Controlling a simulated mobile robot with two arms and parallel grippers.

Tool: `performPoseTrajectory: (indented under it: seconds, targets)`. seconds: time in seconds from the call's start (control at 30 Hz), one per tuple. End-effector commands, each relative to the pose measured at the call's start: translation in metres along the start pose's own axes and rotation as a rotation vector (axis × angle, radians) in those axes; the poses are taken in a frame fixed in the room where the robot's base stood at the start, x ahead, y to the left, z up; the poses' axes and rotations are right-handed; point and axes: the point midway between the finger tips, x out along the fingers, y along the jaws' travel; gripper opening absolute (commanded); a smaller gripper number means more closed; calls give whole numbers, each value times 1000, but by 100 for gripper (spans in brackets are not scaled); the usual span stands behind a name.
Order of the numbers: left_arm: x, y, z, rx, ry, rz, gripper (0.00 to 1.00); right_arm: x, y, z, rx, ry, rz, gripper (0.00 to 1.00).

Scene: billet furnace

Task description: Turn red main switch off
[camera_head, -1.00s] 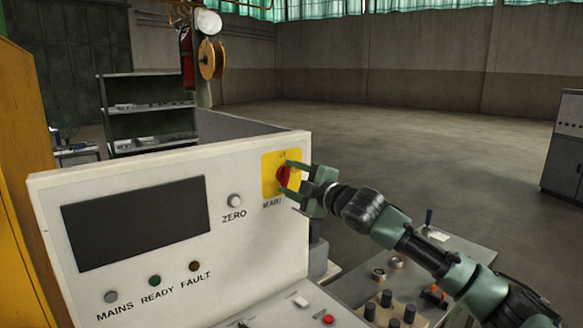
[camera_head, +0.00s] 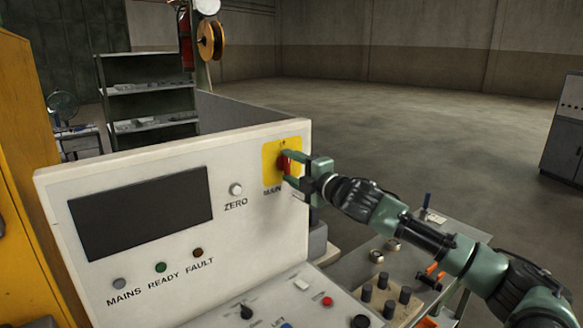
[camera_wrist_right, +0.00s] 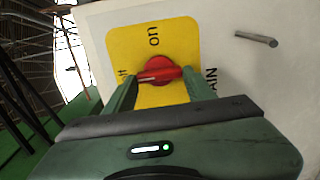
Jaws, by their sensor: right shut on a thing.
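The red main switch (camera_head: 284,163) sits on a yellow plate (camera_head: 269,152) at the upper right of the white control panel. In the right wrist view the red switch (camera_wrist_right: 159,70) shows in the middle of the yellow plate (camera_wrist_right: 131,41), with "on" printed beside it and a second label partly hidden. My right gripper (camera_head: 290,166) reaches in from the right, its green fingers on either side of the switch handle and shut on it. In the wrist view the fingertips (camera_wrist_right: 157,78) lie at the two ends of the handle. My left gripper is not in view.
The white control panel (camera_head: 130,275) carries a dark screen (camera_head: 141,212), a ZERO button (camera_head: 236,189) and several lamps. A sloped desk below has buttons and a knob. A side table (camera_head: 445,240) with knobs stands under my right arm. Open floor lies behind.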

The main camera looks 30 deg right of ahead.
Motion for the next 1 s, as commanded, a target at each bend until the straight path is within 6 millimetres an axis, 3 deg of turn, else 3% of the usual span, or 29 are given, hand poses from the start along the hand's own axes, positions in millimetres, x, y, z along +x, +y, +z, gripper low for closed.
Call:
performPoseTrajectory:
  seconds: [0.13,0.17,0.23,0.63,1.0]
  targets:
    - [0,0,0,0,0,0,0,0,-1,0,-4,0,-2,14]
    - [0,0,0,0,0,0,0,0,-1,0,-5,0,-2,60]
    - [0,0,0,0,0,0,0,0,-1,0,-4,0,-2,76]
    - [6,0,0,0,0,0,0,-6,-4,1,-2,-2,-2,76]
    - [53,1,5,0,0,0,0,-63,-9,3,-9,-6,-4,76]
